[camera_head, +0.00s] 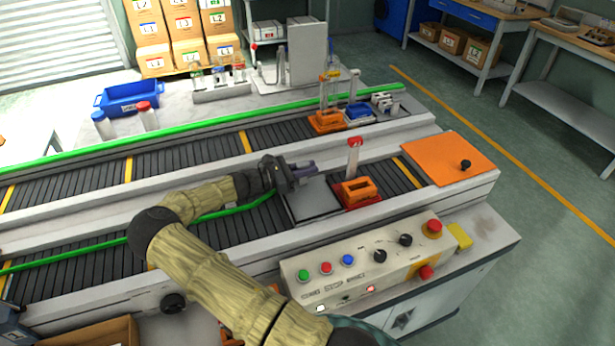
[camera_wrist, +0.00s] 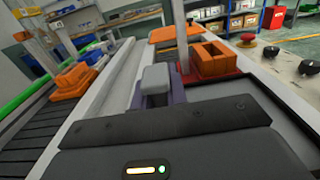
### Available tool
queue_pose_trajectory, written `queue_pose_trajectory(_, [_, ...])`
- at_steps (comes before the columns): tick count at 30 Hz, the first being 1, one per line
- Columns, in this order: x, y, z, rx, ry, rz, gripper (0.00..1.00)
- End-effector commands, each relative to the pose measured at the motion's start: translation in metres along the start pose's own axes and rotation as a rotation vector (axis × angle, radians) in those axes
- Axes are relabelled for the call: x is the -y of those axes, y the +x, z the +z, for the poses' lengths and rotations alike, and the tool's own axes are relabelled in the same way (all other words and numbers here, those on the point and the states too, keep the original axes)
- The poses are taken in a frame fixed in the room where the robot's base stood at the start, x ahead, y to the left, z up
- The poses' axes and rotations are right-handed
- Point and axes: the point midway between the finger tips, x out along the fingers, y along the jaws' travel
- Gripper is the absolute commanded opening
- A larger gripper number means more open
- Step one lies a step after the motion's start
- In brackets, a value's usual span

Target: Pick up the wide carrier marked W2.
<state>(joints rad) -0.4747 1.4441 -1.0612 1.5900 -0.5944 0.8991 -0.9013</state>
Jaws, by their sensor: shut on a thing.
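My gripper (camera_head: 300,172) is over the near belt, above a grey plate (camera_head: 312,203). It is shut on a small purple piece (camera_head: 307,168), which also shows in the wrist view (camera_wrist: 178,97) beside a grey finger. Most of the piece is hidden by the gripper, and I see no W2 mark on it. An orange carrier (camera_head: 357,190) in a red base sits on the near belt just right of the gripper; it also shows in the wrist view (camera_wrist: 211,60). On the far belt stand another orange carrier (camera_head: 327,121) and a blue carrier (camera_head: 358,112).
A red-capped tube (camera_head: 354,158) stands upright behind the near orange carrier. An orange plate (camera_head: 447,157) with a black knob is at the belt's right end. A control panel (camera_head: 365,264) with buttons lies in front. A blue bin (camera_head: 133,97) stands behind the belts.

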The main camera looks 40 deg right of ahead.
Motion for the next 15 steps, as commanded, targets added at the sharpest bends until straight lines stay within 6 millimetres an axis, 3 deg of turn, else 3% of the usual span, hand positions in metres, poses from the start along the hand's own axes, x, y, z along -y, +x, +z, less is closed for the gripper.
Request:
queue_pose_trajectory(9, [-0.001, -0.001, 0.058, -0.001, 0.007, 0.002, 0.0])
queue_pose_trajectory(15, [-0.001, 0.0, 0.085, 0.0, 0.004, 0.001, 0.0])
